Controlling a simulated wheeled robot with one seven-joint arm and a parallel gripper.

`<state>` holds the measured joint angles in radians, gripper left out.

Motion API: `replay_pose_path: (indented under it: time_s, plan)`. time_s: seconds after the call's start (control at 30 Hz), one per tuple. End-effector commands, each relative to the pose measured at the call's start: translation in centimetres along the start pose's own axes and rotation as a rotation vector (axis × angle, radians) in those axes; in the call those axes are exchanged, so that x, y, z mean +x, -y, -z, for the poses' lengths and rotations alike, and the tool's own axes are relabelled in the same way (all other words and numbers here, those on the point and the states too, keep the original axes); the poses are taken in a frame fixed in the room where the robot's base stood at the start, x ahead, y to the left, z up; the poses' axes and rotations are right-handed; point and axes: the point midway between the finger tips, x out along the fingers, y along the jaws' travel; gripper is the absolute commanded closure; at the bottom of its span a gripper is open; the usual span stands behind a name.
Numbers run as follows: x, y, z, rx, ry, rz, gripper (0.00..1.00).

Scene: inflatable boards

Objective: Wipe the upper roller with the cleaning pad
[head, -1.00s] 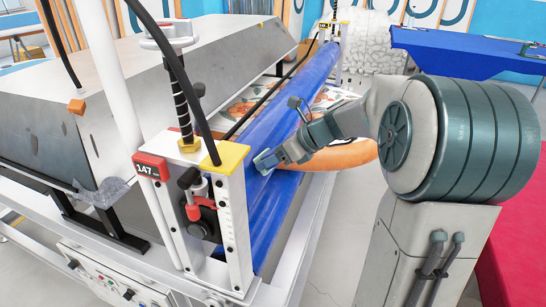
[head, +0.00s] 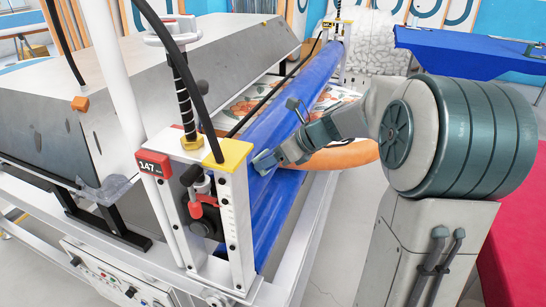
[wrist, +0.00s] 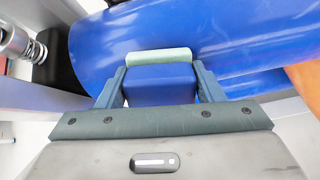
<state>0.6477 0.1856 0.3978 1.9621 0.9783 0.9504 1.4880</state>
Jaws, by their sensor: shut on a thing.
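The upper roller (head: 289,105) is a long blue cylinder running from the near frame post to the far one. My gripper (head: 267,160) is beside its near part, on the right side. In the wrist view my gripper (wrist: 158,88) is shut on the cleaning pad (wrist: 158,57), a blue block with a pale green face. The pad's green face is against or very close to the blue roller surface in the wrist view; exact contact cannot be told. The pad also shows small in the head view (head: 262,162).
The near post (head: 236,225) with a yellow cap and red 147 display (head: 152,165) stands left of my gripper. A black cable passes above the roller. A blue table (head: 470,52) stands at the back right.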

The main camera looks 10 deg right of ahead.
Motion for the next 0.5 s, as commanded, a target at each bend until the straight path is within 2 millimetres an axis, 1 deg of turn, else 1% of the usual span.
replay_pose_path:
  time_s: [0.17,0.27,0.5]
  plan:
    - [0.4,0.0,0.0,0.0,0.0,0.001,0.6]
    - [0.3,0.2,-0.1,0.001,0.0,0.001,0.6]
    - [0.1,2.0,-0.6,0.001,0.0,0.0,0.6]
